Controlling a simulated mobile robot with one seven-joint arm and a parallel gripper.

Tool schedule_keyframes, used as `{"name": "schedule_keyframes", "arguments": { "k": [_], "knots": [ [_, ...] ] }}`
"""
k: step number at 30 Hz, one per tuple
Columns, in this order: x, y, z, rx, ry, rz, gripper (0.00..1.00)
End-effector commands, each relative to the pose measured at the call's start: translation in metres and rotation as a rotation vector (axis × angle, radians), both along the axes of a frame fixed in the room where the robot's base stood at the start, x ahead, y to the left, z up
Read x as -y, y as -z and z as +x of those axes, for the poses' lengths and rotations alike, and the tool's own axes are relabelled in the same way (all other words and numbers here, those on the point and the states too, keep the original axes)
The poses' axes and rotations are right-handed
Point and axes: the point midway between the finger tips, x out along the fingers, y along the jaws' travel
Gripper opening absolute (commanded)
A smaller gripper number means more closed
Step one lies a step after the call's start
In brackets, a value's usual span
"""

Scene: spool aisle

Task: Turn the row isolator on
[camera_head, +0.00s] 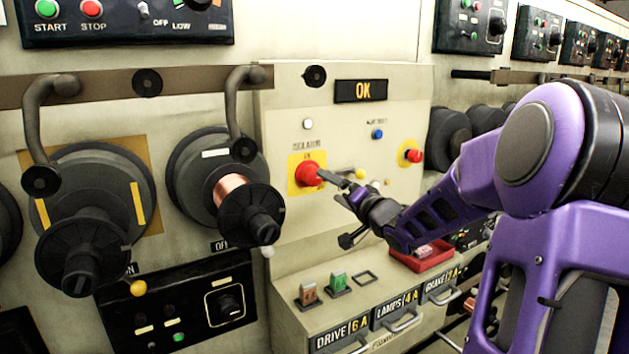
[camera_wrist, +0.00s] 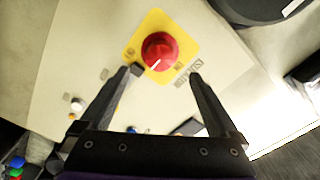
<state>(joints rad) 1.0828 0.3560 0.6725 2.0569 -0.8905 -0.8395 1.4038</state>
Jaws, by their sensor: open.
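The row isolator is a red round knob (camera_head: 308,174) on a yellow square plate, on the pale panel under the "OK" display. In the wrist view the red knob (camera_wrist: 159,51) shows a short white mark and sits just beyond the fingertips, roughly between them. My gripper (camera_head: 335,188) is in front of the panel, just right of the knob. In the wrist view my gripper (camera_wrist: 166,75) has its two fingers spread apart with nothing between them. I cannot tell whether a finger touches the yellow plate.
A second, smaller red button (camera_head: 414,155) on yellow is further right. A yellow ball-ended lever (camera_head: 360,174) lies near the gripper. Spools (camera_head: 228,190) stick out on the left. A red tray (camera_head: 432,258) and fuse drawers (camera_head: 398,312) are below.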

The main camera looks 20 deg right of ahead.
Motion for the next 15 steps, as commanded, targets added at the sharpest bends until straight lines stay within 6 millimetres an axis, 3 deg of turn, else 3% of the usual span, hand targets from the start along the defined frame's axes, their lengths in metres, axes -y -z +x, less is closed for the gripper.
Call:
{"name": "schedule_keyframes", "arguments": {
  "k": [6,15],
  "knots": [
    [-0.01,0.001,0.047,0.001,-0.003,0.002,0.96],
    [-0.017,0.0,0.082,0.0,-0.001,0.0,0.96]
  ]
}}
